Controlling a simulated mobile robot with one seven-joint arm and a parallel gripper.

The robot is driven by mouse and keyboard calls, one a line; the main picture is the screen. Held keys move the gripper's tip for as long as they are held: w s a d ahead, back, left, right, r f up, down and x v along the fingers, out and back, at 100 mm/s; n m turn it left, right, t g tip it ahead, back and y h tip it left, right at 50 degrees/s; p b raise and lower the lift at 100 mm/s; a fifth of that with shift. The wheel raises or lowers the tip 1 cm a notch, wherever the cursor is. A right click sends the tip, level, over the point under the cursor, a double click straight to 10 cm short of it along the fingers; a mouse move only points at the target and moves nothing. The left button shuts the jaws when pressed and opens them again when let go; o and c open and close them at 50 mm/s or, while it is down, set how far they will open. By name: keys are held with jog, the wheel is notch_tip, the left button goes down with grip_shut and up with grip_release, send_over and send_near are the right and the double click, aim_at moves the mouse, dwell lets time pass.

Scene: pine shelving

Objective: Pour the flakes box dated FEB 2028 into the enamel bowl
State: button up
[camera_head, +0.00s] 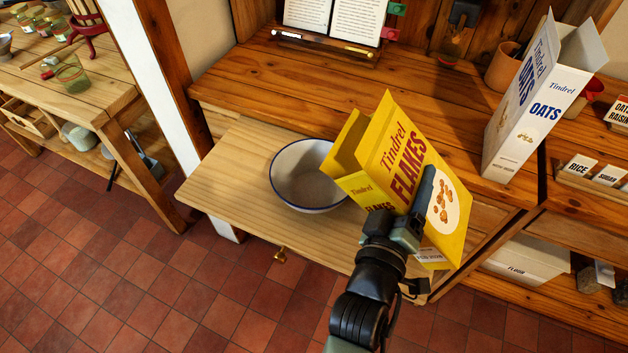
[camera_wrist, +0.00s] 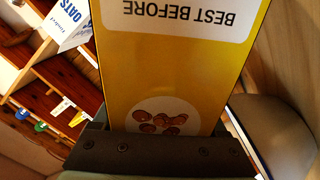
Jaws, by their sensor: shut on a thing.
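A yellow Tindrel FLAKES box (camera_head: 405,165) is held by my gripper (camera_head: 412,215). It is tilted, with its open flapped top up and to the left, beside the rim of the bowl. A small white label near its base shows a date that seems to end in 2028; the month is too small to read. The wrist view shows the box (camera_wrist: 165,80) close up with a BEST BEFORE label. The white enamel bowl (camera_head: 297,180) with a blue rim stands on the pulled-out board. It looks empty in the part I see. No flakes show falling.
A white OATS box (camera_head: 528,115) with open flaps stands on the counter at right. The pale pulled-out board (camera_head: 225,190) has free room left of the bowl. An open book (camera_head: 333,18) stands on the back. RICE and SUGAR cards (camera_head: 582,165) lie at far right.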

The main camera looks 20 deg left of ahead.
jog(key=shift+d+f+n, duration=0.1)
jog(key=shift+f+n, duration=0.15)
jog(key=shift+n, duration=0.15)
jog(key=shift+f, duration=0.1)
jog(key=shift+f+n, duration=0.55)
jog(key=shift+n, duration=0.15)
jog(key=shift+b, duration=0.3)
jog(key=shift+a+f+n+b, duration=0.2)
jog(key=shift+f+n+b, duration=0.35)
jog(key=shift+f+n, duration=0.15)
jog(key=shift+r, duration=0.1)
